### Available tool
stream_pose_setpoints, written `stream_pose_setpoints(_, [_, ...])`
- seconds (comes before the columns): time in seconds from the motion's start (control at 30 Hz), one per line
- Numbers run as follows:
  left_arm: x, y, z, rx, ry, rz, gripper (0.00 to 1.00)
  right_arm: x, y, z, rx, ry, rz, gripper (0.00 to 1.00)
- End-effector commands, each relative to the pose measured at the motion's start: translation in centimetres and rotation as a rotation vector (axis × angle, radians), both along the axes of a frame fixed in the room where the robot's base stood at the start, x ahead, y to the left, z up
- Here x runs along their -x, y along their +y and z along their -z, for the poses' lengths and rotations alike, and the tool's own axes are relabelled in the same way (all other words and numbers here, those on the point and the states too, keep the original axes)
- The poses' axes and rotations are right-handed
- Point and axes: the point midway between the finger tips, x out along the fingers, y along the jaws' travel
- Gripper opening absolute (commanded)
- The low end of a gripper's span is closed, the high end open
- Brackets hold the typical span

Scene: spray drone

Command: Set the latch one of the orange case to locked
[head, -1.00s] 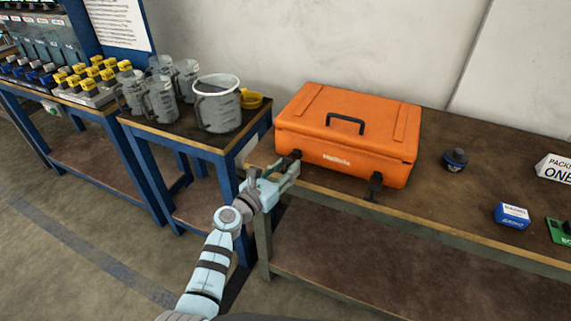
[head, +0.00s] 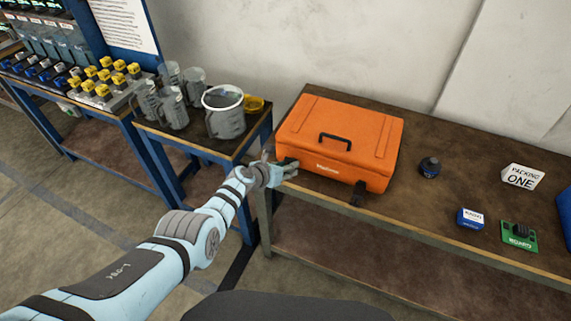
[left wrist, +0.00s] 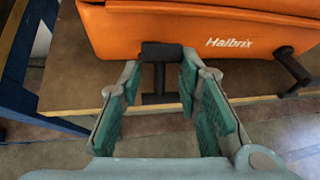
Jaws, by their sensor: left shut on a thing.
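The orange case (head: 338,140) stands shut on the brown workbench, with its black handle (head: 335,141) on top. In the left wrist view, its front wall (left wrist: 190,32) carries a black latch (left wrist: 160,52) at the left. A second black latch (head: 357,193) hangs at the right of the front; it also shows in the left wrist view (left wrist: 293,68). My left gripper (head: 290,168) is at the case's front left corner. In the left wrist view, its fingers (left wrist: 162,82) stand on both sides of the left latch, shut on it. My right gripper is out of view.
The workbench (head: 430,205) has a dark round bottle (head: 430,167), a blue box (head: 470,218), a green board (head: 519,236) and a white packing sign (head: 522,177). Left of it, a blue-framed table (head: 190,139) holds several grey jugs and a bucket (head: 224,118). The floor in front is clear.

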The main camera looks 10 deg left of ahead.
Motion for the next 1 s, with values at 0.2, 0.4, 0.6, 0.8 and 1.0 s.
stream_pose_setpoints(0.2, [-0.23, -0.10, -0.38, -0.004, 0.016, -0.001, 0.00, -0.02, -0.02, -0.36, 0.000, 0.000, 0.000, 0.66])
stream_pose_setpoints(0.4, [-0.26, -0.09, -0.36, -0.004, 0.017, -0.001, 0.00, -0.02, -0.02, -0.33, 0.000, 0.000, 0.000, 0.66])
stream_pose_setpoints(0.6, [-0.29, -0.09, -0.39, -0.004, 0.015, -0.002, 0.39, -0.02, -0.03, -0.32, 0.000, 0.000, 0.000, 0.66])
stream_pose_setpoints(0.8, [-0.21, -0.01, -0.28, -0.005, 0.017, -0.002, 0.51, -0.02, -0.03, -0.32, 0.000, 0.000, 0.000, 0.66])
stream_pose_setpoints(1.0, [-0.15, 0.02, -0.23, -0.005, 0.018, -0.002, 0.51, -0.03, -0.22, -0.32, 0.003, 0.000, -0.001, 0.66])
